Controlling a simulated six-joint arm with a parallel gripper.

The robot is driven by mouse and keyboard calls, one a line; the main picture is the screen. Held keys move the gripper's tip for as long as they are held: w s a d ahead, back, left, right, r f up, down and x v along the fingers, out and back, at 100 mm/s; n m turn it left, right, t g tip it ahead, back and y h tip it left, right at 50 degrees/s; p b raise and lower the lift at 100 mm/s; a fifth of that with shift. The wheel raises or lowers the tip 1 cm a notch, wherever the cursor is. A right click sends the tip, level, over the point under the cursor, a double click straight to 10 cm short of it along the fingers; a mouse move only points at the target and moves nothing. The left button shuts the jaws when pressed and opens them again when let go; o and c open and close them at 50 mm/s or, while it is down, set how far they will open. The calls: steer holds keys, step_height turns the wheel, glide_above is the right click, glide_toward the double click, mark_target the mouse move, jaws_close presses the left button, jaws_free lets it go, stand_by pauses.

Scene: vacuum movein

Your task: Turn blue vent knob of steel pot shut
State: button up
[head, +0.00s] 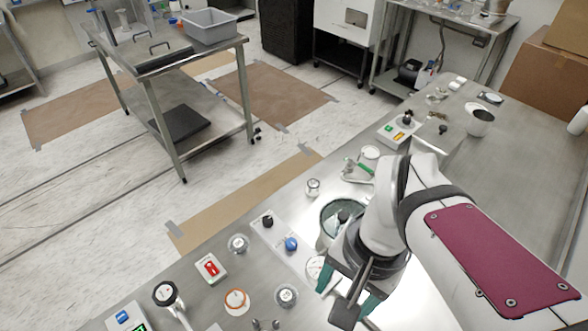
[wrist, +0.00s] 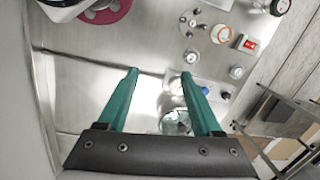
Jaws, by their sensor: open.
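A blue knob (head: 291,244) sits on a pale panel beside the steel pot (head: 328,213), with a black knob (head: 267,221) on the same panel. The pot has a dark glassy top and is partly hidden by my arm. My gripper (head: 346,296) has teal fingers and is open and empty, to the right of and nearer than the blue knob, apart from it. In the wrist view my gripper (wrist: 160,73) spreads above the bench; the pot (wrist: 176,122) shows between the fingers, and the blue knob (wrist: 205,91) is close to the right finger in the picture.
A red switch box (head: 211,267), an orange-ringed fitting (head: 236,299) and round gauges (head: 286,295) stand on the steel bench left of and in front of the knobs. A green-handled valve (head: 360,170) stands behind the pot.

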steer(key=w+a+f+m, duration=0.1)
steer(key=w+a+m, duration=0.25)
steer(key=w, duration=0.95)
steer(key=h, duration=0.1)
glide_toward(291, 242)
steer(key=shift+m, duration=0.45)
step_height(291, 242, down, 9)
steer(key=shift+a+r, duration=0.1)
jaws_close()
